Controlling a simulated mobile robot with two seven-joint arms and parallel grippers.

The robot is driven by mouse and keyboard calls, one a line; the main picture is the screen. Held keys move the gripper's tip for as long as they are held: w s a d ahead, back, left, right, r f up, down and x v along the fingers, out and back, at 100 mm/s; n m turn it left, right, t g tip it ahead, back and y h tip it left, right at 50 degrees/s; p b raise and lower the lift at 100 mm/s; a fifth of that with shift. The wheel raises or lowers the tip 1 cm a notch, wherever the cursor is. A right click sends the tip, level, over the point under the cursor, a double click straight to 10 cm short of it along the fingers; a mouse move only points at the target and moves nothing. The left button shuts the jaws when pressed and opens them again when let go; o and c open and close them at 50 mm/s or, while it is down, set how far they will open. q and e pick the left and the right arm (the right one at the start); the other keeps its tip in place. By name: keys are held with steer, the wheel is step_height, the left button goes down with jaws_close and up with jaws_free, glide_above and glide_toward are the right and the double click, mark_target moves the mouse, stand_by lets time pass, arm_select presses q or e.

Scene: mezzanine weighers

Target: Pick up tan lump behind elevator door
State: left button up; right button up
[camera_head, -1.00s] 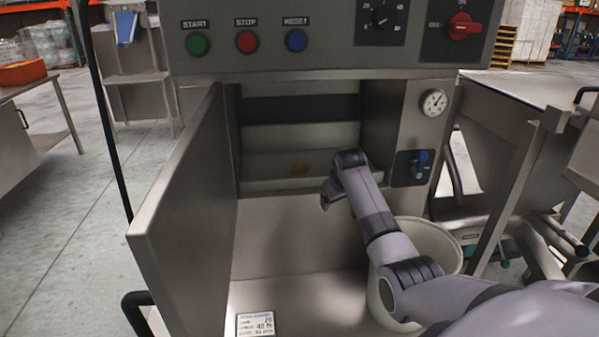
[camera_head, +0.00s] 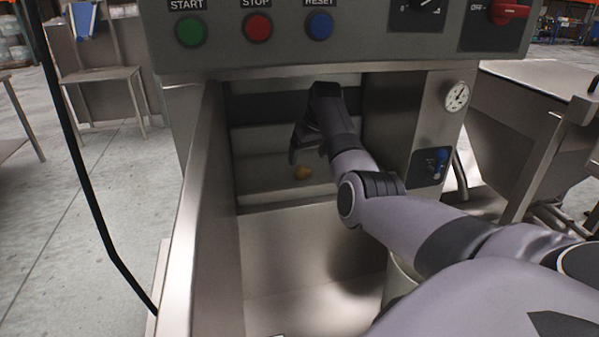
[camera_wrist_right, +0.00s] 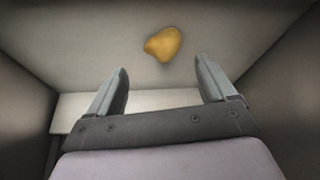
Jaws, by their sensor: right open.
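The tan lump (camera_head: 303,172) lies on a metal step inside the machine's open compartment, in the head view. It also shows in the right wrist view (camera_wrist_right: 162,44), just beyond the fingertips and centred a little left of the gap's right finger. My right gripper (camera_head: 308,150) is inside the compartment, above the lump and apart from it. In the right wrist view the gripper (camera_wrist_right: 162,76) has its two fingers spread with nothing between them. The elevator door (camera_head: 195,215) stands open on the left side of the compartment. My left gripper is not in view.
The control panel (camera_head: 345,38) overhangs the opening. The compartment's right wall (camera_head: 393,115) is close to my right arm. A pale bucket (camera_head: 400,282) stands partly hidden under my arm. A dark cable or pole (camera_head: 75,150) runs down at the left.

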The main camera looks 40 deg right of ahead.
mark_target(303, 169)
steer(key=x, duration=0.4)
steer(key=shift+s+a+f+b, duration=0.2)
steer(key=shift+a+b, duration=0.1)
steer(key=shift+b, duration=0.1)
steer(key=shift+w+f+b, duration=0.3)
steer(key=shift+w+f, duration=0.05)
steer(key=shift+f, duration=0.3)
steer(key=c, duration=1.1)
